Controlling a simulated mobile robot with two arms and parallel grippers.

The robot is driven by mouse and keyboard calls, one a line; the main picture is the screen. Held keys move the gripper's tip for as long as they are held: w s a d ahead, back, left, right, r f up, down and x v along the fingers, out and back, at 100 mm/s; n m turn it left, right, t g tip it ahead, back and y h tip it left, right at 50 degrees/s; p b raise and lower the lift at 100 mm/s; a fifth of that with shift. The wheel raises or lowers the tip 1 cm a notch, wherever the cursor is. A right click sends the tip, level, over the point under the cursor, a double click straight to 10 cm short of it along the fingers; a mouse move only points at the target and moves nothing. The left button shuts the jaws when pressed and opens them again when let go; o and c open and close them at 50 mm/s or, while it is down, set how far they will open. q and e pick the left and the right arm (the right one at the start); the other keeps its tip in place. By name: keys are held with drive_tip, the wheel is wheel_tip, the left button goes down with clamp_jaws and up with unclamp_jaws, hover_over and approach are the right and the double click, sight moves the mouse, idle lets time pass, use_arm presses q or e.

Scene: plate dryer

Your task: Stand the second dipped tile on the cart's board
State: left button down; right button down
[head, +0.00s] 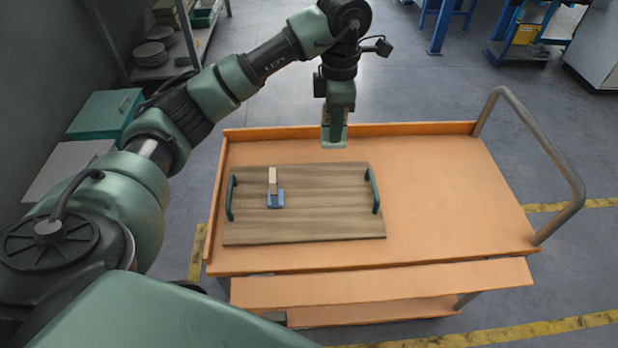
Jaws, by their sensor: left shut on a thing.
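The cart's wooden board (325,220) lies on the orange cart top, with a dark green handle at each end. One tile (273,183), pale beige above and blue at its lower end, is on the left part of the board. My left gripper (335,138) points down above the back edge of the cart, behind the board and to the right of that tile. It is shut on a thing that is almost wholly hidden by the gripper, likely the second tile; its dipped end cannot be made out. My right gripper is not in view.
The orange cart (450,195) has free room right of the board, a raised back lip and a grey push handle (553,152) at the right. A green box (105,112) and a shelf with stacked plates (150,53) stand at the left.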

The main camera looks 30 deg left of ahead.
use_arm(q)
wheel_tip(320, 180, down, 16)
drive_tip(key=shift+r+p, duration=0.1)
drive_tip(key=shift+p, duration=0.5)
wheel_tip(320, 180, down, 4)
drive_tip(key=shift+r, duration=0.25)
drive_tip(key=shift+f, duration=0.25)
drive_tip(key=c, duration=1.4)
unclamp_jaws()
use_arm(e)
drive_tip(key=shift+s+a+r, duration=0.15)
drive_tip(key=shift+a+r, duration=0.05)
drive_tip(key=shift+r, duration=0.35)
use_arm(q)
drive_tip(key=shift+r, duration=0.1)
